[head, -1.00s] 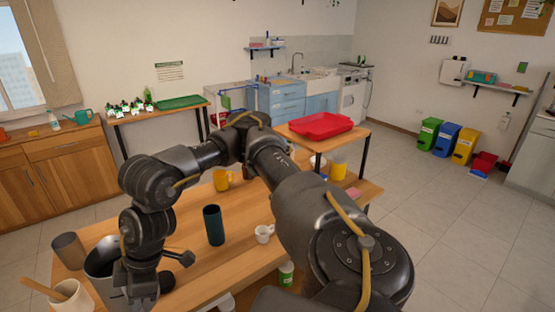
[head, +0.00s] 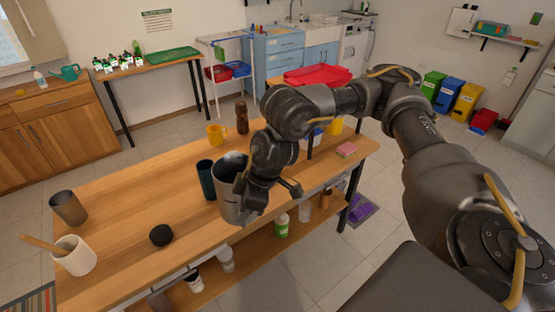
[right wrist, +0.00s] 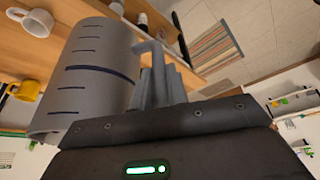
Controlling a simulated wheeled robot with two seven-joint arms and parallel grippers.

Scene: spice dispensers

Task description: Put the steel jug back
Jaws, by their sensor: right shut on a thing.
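The steel jug (head: 229,192) is a grey open-topped vessel, roughly upright, near the front edge of the wooden table. My right gripper (head: 257,196) is shut on its right side; the fingertips are partly hidden. In the right wrist view the jug (right wrist: 88,85) shows dark blue marks on its wall, beside the gripper's fingers (right wrist: 160,75). The jug looks held off the tabletop, but I cannot tell how high. My left gripper is not in view.
A dark tumbler (head: 204,182) stands close behind the jug. A black round object (head: 161,235), grey cup (head: 68,207) and white crock (head: 76,255) are at left. A yellow mug (head: 215,135), brown bottle (head: 242,118) and sponge (head: 346,150) are farther back. The left-middle tabletop is clear.

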